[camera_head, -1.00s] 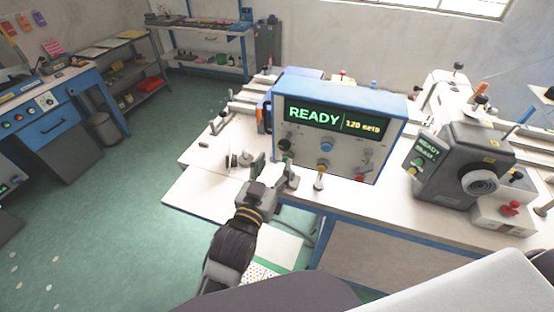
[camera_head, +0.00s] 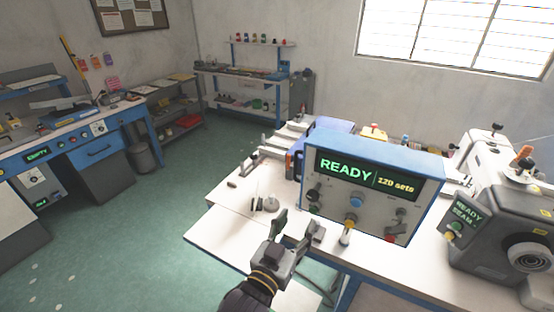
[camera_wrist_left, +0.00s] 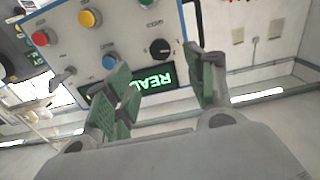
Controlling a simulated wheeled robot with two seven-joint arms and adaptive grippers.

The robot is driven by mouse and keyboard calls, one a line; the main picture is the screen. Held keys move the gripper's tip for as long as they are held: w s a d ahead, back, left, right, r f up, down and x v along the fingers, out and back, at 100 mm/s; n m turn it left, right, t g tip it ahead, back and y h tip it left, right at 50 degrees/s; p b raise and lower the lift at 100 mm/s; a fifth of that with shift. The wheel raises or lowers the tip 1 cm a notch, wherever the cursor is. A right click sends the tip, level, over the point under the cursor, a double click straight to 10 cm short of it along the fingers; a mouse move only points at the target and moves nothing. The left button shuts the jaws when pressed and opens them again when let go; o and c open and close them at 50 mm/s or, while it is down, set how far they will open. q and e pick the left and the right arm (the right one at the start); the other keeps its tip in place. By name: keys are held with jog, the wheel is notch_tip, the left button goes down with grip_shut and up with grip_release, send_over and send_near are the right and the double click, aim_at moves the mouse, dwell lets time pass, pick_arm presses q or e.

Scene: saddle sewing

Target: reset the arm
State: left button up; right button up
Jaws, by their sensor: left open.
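My left gripper (camera_head: 294,232) is in front of the blue-and-white control box (camera_head: 424,165) in the head view, above the near edge of the white worktable (camera_head: 222,240). Its green-padded fingers are apart with nothing between them. The box's display reads READY and 120 sets. In the left wrist view the open fingers (camera_wrist_left: 165,98) show at close range, with the box's panel (camera_wrist_left: 125,35) upside down beyond them. My right gripper is not in view.
A grey sewing machine unit (camera_head: 490,225) with a READY SEAM display stands at the right on the worktable. A blue-fronted bench (camera_head: 95,150) and a shelf rack (camera_head: 240,95) stand behind at the left. The green floor (camera_head: 130,230) at left is clear.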

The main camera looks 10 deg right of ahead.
pick_arm(q)
jog(key=a+f+n+g+y, duration=0.3)
jog(key=a+f+g+y, duration=0.25)
jog(key=a+f, duration=0.85)
jog(key=s+a+f+n+g+y, duration=0.1)
jog(key=s+a+f+g+y, duration=0.2)
jog(key=s+a, duration=0.45)
jog(key=s+a+f+n+g+y, duration=0.1)
jog(key=s+a+f+g, duration=0.25)
jog(key=a, duration=0.65)
notch_tip(320, 180, down, 34)
jog(key=s, duration=0.3)
jog(key=s+a+f+g, duration=0.1)
jog(key=s+a+f, duration=0.1)
jog(key=s+f, duration=0.8)
jog(key=s+a+f+g, duration=0.1)
jog(key=s+f, duration=0.9)
jog(key=s, duration=0.2)
jog(key=shift+a+f+m+b, duration=0.3)
jog(key=shift+a+m+b, duration=0.05)
jog(key=shift+m+b, duration=0.05)
